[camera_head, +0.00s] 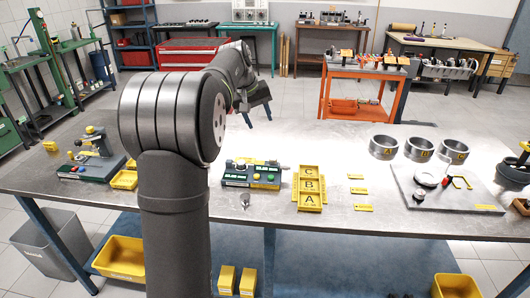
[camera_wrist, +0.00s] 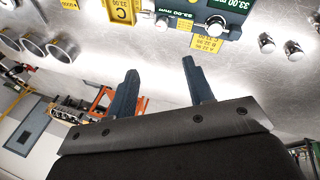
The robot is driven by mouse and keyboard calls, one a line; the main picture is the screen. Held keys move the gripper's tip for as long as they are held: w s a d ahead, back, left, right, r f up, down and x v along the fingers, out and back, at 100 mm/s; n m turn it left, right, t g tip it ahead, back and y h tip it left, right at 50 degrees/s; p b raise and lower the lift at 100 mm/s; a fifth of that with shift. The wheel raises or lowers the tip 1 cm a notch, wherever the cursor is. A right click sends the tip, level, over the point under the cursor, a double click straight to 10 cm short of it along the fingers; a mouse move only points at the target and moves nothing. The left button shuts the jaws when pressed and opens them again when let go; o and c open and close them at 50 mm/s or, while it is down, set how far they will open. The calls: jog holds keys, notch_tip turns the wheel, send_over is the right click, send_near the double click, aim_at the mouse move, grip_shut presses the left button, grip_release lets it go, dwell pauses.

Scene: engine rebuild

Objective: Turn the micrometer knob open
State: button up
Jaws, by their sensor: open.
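The micrometer station (camera_head: 252,174) is a dark green block with coloured buttons and small metal parts along its top, standing on the bench in the head view. Part of it shows upside down at the top edge of the wrist view (camera_wrist: 240,6), with 33.00 mm readouts. A round silver knob-like end (camera_wrist: 215,25) shows there; I cannot tell for sure that it is the micrometer knob. My gripper (camera_wrist: 160,82) is open and empty, its two dark fingers apart from the station. In the head view its fingers cannot be made out behind my arm.
A yellow tray (camera_head: 310,188) lettered A, B, C lies right of the station. Several metal rings (camera_head: 383,147) and a grey plate (camera_head: 445,187) with tools lie farther right. Another green gauge stand (camera_head: 90,168) is at left. A small metal piece (camera_head: 245,200) lies in front.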

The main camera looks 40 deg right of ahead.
jog(key=w+n, duration=0.2)
jog(key=n, duration=0.2)
jog(key=n+g, duration=0.3)
jog(key=n, duration=0.9)
send_near(274, 158)
jog(key=x, duration=0.8)
jog(key=shift+w+d+f, duration=0.1)
jog(key=shift+f, duration=0.15)
jog(key=c, duration=1)
jog(key=shift+y, duration=0.3)
